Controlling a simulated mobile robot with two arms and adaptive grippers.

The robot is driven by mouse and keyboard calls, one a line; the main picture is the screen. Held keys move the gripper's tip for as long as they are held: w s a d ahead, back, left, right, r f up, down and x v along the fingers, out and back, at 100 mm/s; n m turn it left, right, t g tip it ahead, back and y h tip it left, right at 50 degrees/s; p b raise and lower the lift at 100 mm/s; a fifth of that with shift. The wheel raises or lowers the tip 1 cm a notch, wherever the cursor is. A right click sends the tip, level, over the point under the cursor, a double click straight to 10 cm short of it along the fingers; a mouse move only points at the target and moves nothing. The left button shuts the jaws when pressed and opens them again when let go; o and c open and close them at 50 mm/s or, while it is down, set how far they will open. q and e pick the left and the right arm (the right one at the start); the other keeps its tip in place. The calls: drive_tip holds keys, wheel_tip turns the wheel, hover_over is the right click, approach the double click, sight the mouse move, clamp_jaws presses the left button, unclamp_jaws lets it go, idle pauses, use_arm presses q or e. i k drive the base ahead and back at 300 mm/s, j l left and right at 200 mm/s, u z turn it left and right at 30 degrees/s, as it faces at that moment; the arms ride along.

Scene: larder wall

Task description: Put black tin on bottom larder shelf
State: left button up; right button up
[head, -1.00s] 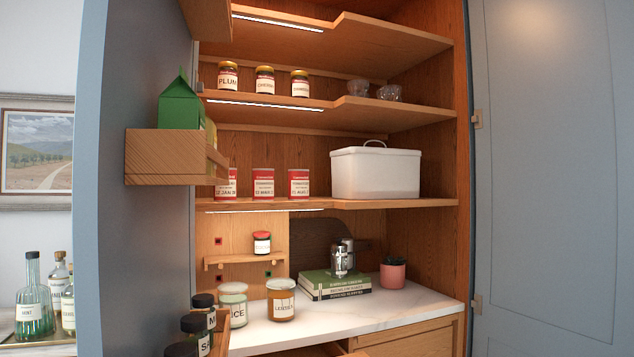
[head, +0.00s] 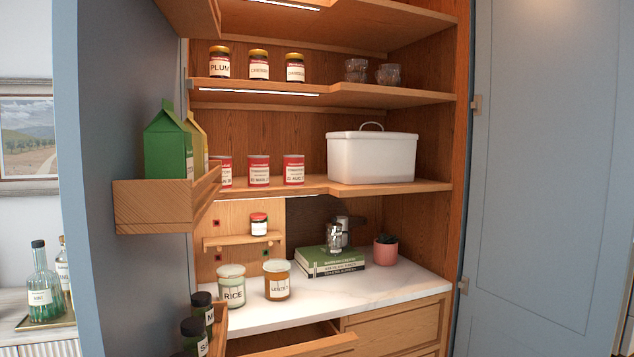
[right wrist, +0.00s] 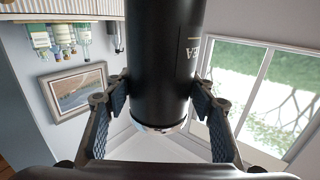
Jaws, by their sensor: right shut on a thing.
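A black tin (right wrist: 163,60) fills the middle of the right wrist view, with pale lettering on its side and a shiny rim at its lower end. My right gripper (right wrist: 162,112) is shut on it, one finger on each side. The tin does not show in the head view. In the head view the larder has several shelves. The lowest long shelf (head: 440,186) bears a white lidded bin (head: 371,158) and red-labelled tins (head: 259,171). Neither gripper shows in the head view.
Below is a marble worktop (head: 350,294) with jars, books (head: 330,263) and a pink plant pot (head: 385,252). A drawer (head: 290,342) stands partly open. The left door's rack (head: 152,207) holds cartons (head: 168,145). The right door (head: 545,190) is open.

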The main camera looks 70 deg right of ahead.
sight(322, 184)
drive_tip(key=k+z, duration=0.3)
drive_tip(key=k+l+z, duration=0.1)
drive_tip(key=k+z, duration=0.2)
drive_tip(key=l+z, duration=0.15)
drive_tip(key=l, duration=0.3)
drive_tip(key=i+l+z, duration=0.15)
drive_tip(key=l, duration=0.25)
drive_tip(key=i+l+z, duration=0.15)
drive_tip(key=l, duration=0.25)
drive_tip(key=i+l+z, duration=0.15)
drive_tip(key=l, duration=0.25)
drive_tip(key=k, duration=0.05)
